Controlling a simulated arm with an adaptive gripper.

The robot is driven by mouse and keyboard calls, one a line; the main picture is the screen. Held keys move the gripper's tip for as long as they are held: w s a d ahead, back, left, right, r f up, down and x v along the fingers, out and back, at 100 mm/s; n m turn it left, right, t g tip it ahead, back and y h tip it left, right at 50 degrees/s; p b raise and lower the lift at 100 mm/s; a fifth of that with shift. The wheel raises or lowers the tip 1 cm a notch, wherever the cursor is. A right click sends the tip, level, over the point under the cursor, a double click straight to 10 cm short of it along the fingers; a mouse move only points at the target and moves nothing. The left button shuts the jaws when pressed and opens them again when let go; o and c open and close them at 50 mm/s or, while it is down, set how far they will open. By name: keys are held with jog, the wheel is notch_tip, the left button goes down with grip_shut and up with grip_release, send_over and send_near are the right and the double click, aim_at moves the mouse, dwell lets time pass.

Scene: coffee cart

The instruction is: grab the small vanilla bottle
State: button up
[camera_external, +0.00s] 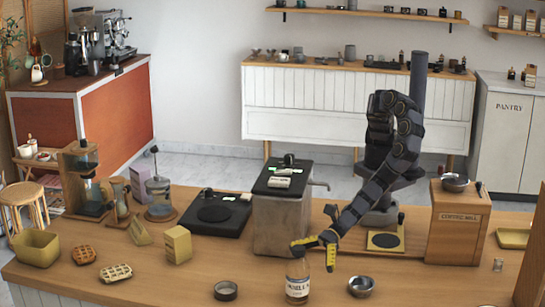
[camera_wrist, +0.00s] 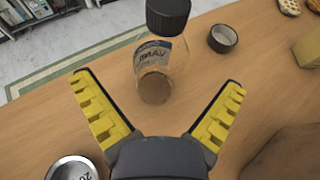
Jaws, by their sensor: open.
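The small vanilla bottle (camera_external: 298,283) stands upright on the wooden counter near its front edge. It is clear glass with a white label and, in the wrist view (camera_wrist: 154,84), a black cap. My gripper (camera_external: 317,252) is open, with yellow ridged fingers spread, just above and behind the bottle. In the wrist view, the bottle base shows roughly between the two fingertips (camera_wrist: 160,82), with clear gaps on both sides. The label partly reads "VAN". In the external view my gripper overlaps the bottle's top, so the cap is hidden there.
A metal box with a spout (camera_external: 283,225) and a dark scale-like plate (camera_external: 215,214) stand behind. A yellow carton (camera_external: 178,245) is farther left.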

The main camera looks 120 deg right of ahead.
aim_at(289, 278)
jog(key=shift+r+x, duration=0.2)
jog(key=shift+x, duration=1.75)
jog(key=shift+w, duration=0.1)
jog(key=c, duration=1.2)
